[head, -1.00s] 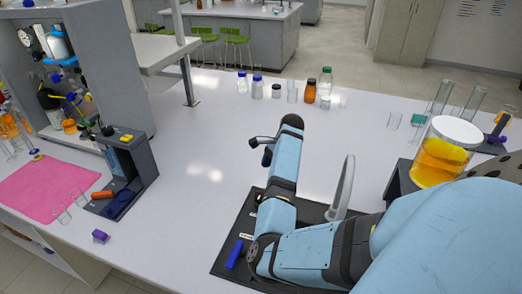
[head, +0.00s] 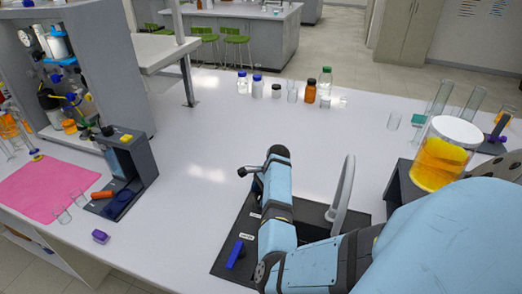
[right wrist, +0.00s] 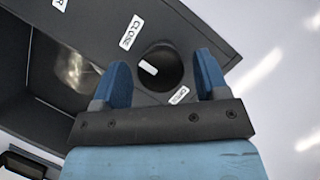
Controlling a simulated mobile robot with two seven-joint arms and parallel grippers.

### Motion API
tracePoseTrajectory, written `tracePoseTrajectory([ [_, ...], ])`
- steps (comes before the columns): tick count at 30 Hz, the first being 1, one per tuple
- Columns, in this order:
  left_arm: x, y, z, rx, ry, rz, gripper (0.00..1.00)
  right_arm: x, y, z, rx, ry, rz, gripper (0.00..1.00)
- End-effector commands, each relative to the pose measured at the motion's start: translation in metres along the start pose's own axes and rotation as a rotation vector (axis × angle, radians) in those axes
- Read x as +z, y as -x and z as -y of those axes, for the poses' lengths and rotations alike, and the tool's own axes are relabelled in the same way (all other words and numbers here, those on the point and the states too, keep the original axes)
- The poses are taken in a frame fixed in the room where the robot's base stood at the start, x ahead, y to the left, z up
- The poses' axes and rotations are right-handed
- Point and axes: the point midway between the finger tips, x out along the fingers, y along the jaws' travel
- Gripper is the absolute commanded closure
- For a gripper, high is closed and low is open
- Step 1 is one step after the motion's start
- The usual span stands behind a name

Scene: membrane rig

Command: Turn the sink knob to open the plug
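The sink knob (right wrist: 160,68) shows in the right wrist view as a round black dial with a white mark, on a dark panel between a CLOSE label (right wrist: 131,31) and an OPEN label (right wrist: 179,95). The mark points toward the upper left, away from OPEN. My right gripper (right wrist: 160,66) is open, its two blue fingers on either side of the knob in the picture; I cannot tell whether they touch it. My left gripper is not in view.
A tall pale faucet (head: 344,195) stands close to the right of my right arm. A jar of orange liquid (head: 446,155) stands at the right. The table's middle is clear.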

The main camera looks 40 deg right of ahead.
Motion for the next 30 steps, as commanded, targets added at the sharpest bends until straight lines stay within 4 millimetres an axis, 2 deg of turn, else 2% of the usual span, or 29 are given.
tracePoseTrajectory([
  [1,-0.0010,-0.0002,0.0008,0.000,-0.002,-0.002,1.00,0.0001,0.0001,0.0001,0.000,0.000,0.000,0.45],
  [5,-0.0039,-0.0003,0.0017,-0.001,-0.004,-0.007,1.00,0.0001,0.0003,0.0001,0.000,0.000,0.000,0.75],
  [6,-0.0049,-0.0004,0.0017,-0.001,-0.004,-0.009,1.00,0.0001,0.0003,0.0001,0.000,0.000,0.000,0.77],
  [17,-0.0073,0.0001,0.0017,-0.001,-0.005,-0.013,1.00,-0.0003,0.0002,0.0001,0.022,0.050,0.000,0.77],
  [30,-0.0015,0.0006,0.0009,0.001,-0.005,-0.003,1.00,-0.0008,0.0010,0.0018,0.152,0.364,-0.003,0.77],
])
